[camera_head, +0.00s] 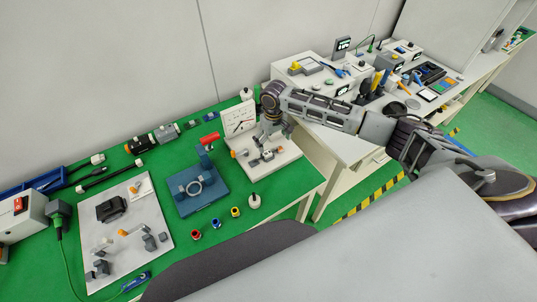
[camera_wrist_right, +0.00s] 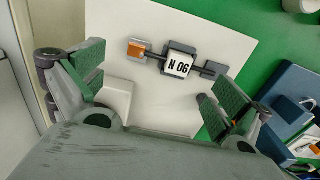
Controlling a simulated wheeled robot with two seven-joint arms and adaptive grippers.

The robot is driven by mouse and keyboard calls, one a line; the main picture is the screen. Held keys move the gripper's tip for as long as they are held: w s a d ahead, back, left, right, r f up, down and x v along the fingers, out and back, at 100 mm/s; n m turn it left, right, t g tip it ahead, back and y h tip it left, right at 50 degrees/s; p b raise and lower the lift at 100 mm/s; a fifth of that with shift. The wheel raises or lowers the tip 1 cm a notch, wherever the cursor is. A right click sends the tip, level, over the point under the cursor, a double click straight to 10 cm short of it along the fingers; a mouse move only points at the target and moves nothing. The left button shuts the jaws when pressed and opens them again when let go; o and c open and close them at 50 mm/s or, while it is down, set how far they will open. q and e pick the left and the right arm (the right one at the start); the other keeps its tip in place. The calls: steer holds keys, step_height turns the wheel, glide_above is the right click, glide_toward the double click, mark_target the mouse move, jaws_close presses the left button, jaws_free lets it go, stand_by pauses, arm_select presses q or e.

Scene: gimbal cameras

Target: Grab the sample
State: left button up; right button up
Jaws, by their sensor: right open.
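The sample appears to be a small dark grey bar-shaped piece with an orange end and a white label reading "N 06" (camera_wrist_right: 178,65); in the head view it is a small grey and orange piece (camera_head: 267,156). It lies on the white base plate (camera_head: 287,158) of a stand with a dial board (camera_head: 238,121). My right gripper (camera_head: 274,134) hangs just above it. In the right wrist view the right gripper (camera_wrist_right: 150,88) is open, its two fingers apart and empty, with the sample beyond the fingertips. My left gripper is not in view.
A blue fixture with a red handle (camera_head: 208,141) stands left of the white base. Small coloured pieces (camera_head: 235,212) and a white knob (camera_head: 254,201) sit near the front edge of the green table. A white table (camera_head: 345,147) with devices is on the right.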

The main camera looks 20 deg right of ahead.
mark_target(274, 152)
steer(key=shift+f, duration=0.15)
steer(key=shift+s+d+f+p, duration=0.1)
steer(key=shift+s+f+p, duration=0.1)
steer(key=shift+f, duration=1.05)
steer(key=shift+s+f+p, duration=0.1)
steer(key=shift+f+p, duration=0.1)
steer(key=shift+f, duration=1)
steer(key=c, duration=0.9)
